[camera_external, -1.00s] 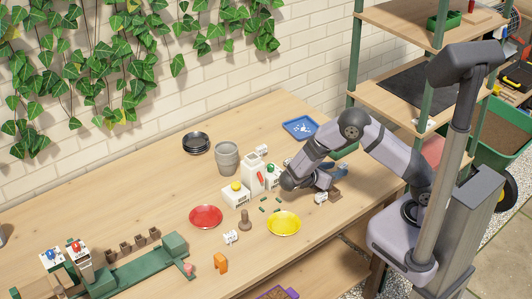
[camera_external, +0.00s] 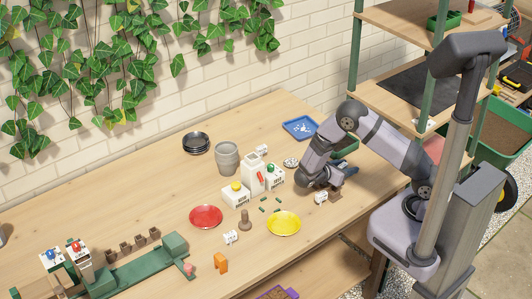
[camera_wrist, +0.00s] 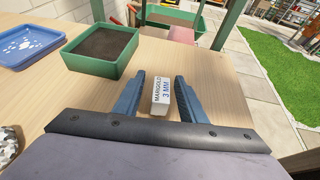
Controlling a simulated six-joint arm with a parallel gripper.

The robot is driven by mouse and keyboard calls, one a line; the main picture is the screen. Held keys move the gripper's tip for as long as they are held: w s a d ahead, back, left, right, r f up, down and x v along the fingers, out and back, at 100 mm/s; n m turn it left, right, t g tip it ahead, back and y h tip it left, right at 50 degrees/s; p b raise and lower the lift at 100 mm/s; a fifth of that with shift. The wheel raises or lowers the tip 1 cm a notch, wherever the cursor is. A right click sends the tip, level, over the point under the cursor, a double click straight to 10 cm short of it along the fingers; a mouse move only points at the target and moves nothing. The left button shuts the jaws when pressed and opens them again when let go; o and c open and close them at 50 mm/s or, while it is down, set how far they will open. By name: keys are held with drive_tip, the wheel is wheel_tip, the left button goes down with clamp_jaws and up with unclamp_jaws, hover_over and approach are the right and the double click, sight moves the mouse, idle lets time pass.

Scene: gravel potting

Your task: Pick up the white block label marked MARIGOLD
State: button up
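The white block label marked MARIGOLD 3 MM (camera_wrist: 160,96) lies on the wooden table in the wrist view, its text running lengthwise. My gripper (camera_wrist: 157,88) is open, with one blue finger on each side of the label. Wood shows between the label and both fingers, so neither seems to touch it. In the external view my gripper (camera_external: 348,170) is low over the right end of the table, and I cannot make out the label there.
A green tray of soil (camera_wrist: 77,57) and a blue tray (camera_wrist: 24,57) lie beyond my gripper to the left. Another white block (camera_external: 320,197), a yellow saucer (camera_external: 284,223) and a red saucer (camera_external: 206,216) are on the table. The table's edge is near on the right.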

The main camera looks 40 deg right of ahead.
clamp_jaws()
drive_tip(key=shift+r, duration=0.2)
